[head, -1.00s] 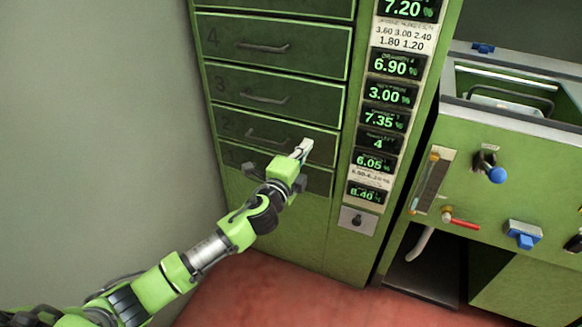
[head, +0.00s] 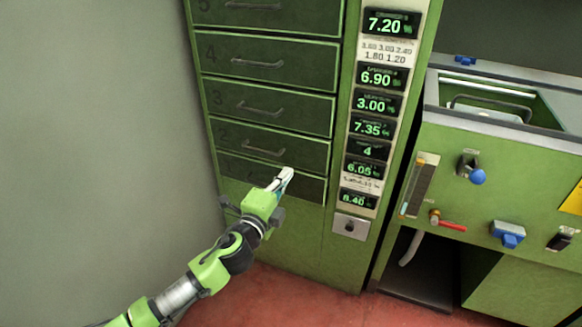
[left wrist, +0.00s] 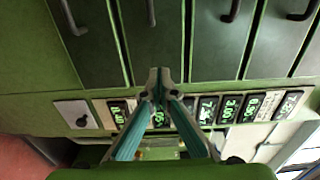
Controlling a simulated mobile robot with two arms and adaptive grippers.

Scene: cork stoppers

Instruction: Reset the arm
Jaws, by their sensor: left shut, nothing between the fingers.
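My left gripper (head: 284,179) is shut and empty. In the head view it is in front of the lowest drawers of a green cabinet (head: 285,235), and hides part of the bottom drawer. In the left wrist view its two fingers (left wrist: 158,80) meet at the tips, with drawer fronts and the display column beyond them. I cannot tell whether the fingertips touch the cabinet. My right gripper is not in view.
Numbered drawers with dark handles (head: 262,151) stack up the cabinet. A column of lit displays (head: 370,128) runs beside them. At right stands a green machine with a blue knob (head: 478,177) and a red lever (head: 452,226). Red floor (head: 290,300) lies below.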

